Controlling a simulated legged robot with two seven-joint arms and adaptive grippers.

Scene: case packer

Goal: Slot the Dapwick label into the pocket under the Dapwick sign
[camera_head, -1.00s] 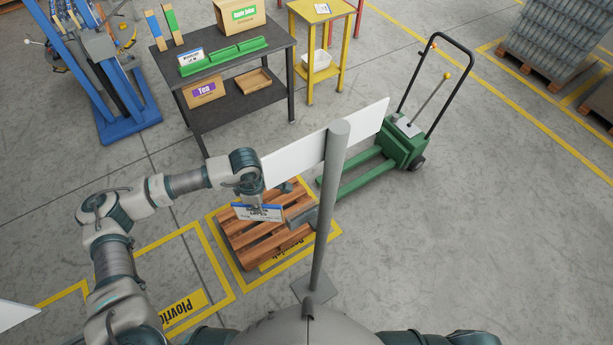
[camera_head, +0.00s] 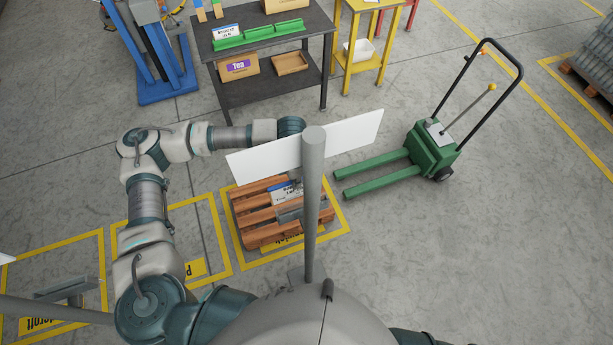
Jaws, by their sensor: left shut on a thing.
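The sign is a white board (camera_head: 255,158) seen from its blank back, on a grey post (camera_head: 311,215). A grey metal pocket (camera_head: 288,215) sits low beside the post, under the board. The label (camera_head: 283,193), white with a blue band and dark print too small to read, shows just above the pocket; I cannot tell whether any of it is inside. My left gripper (camera_head: 295,181) is shut on the label; the board hides most of the hand. My right gripper is out of view.
A wooden pallet (camera_head: 250,225) lies behind the post in a yellow floor frame. A green pallet jack (camera_head: 432,150) stands to the right. A dark table (camera_head: 262,90) with a green rack (camera_head: 260,33) is at the back.

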